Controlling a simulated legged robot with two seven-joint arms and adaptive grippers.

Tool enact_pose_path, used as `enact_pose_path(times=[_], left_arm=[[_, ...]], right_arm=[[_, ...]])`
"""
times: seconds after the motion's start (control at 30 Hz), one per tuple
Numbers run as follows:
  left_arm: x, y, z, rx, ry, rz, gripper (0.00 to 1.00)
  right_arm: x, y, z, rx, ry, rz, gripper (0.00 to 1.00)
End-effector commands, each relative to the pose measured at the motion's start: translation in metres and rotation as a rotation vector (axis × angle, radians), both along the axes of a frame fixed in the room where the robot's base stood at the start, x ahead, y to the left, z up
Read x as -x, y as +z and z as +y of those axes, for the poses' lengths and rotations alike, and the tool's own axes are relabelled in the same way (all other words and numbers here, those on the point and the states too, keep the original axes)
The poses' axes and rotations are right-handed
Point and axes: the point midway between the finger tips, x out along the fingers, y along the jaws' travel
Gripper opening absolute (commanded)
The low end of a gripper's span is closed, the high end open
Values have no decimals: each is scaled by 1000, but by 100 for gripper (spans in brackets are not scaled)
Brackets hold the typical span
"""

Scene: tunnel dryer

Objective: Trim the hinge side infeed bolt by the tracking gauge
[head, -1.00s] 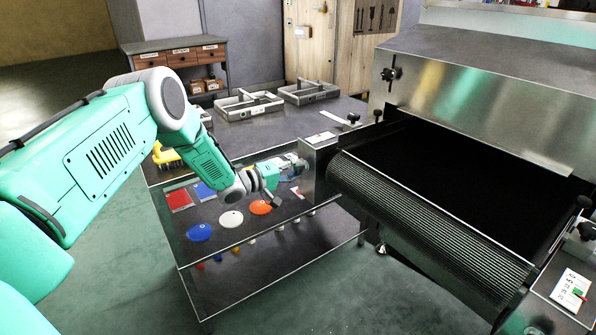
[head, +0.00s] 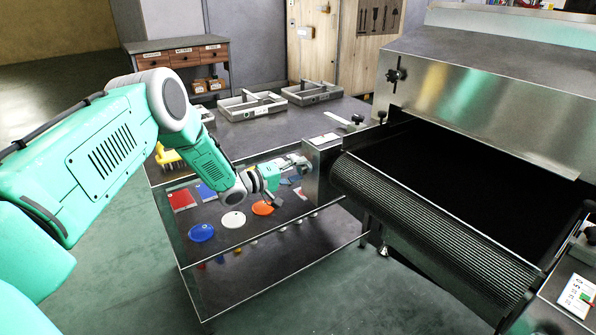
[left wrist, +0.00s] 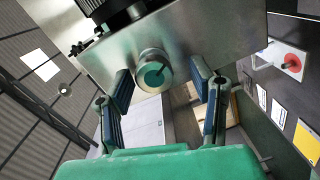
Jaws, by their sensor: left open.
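My left gripper (head: 290,168) is at the near end of the steel housing (head: 322,158) left of the dryer's belt. In the left wrist view its fingers (left wrist: 163,82) are open on either side of a round bolt head (left wrist: 153,72) with a teal centre, which sticks out of a steel plate (left wrist: 215,35). Contact between fingers and bolt cannot be told. In the head view the gripper hides the bolt. A white card with a red and green marking (head: 577,296), possibly the gauge, is at the right edge. My right gripper is out of view.
The dark mesh belt (head: 430,230) runs under the steel hood (head: 480,90). Coloured discs, including an orange one (head: 263,208), lie on the table below my left arm. Metal trays (head: 250,107) stand behind. A red button (left wrist: 291,62) shows in the left wrist view.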

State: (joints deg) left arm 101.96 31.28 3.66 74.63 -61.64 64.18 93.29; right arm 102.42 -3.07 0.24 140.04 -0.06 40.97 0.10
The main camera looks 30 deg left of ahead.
Motion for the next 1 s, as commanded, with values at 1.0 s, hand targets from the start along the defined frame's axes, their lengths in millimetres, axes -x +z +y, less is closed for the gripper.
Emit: enact_pose_path(times=[1.0], left_arm=[[107, 6, 54, 3, 3, 1, 49]], right_arm=[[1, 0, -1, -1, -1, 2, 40]])
